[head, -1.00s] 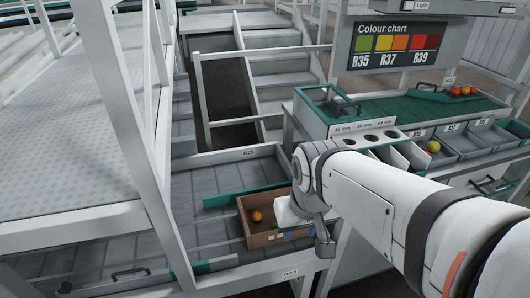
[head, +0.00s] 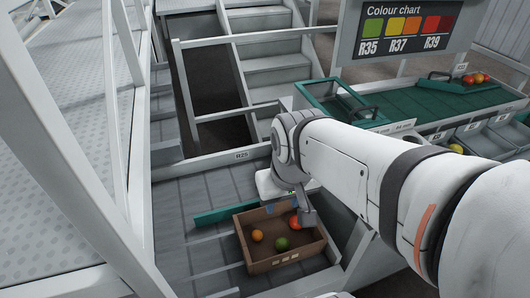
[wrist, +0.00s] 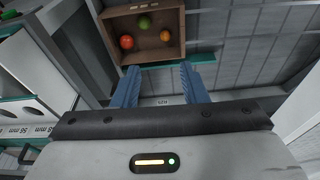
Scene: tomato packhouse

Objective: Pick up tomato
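A brown cardboard box (head: 272,266) holds an orange tomato (head: 257,235), a green tomato (head: 282,243) and a red tomato (head: 295,223), set apart from each other. In the wrist view the box (wrist: 177,10) is at the top, with the red tomato (wrist: 127,42) on the left, the green tomato (wrist: 144,22) in the middle and the orange tomato (wrist: 165,36) on the right. My gripper (wrist: 160,78) has its two blue fingers spread wide with nothing between them. The box lies beyond the fingertips. In the head view, my arm's end is over the far side of the box.
White railings (head: 125,185) stand at left. A green sorting belt (head: 420,108) with tomatoes and grey bins (head: 480,142) is at right. Stairs (head: 270,75) rise behind.

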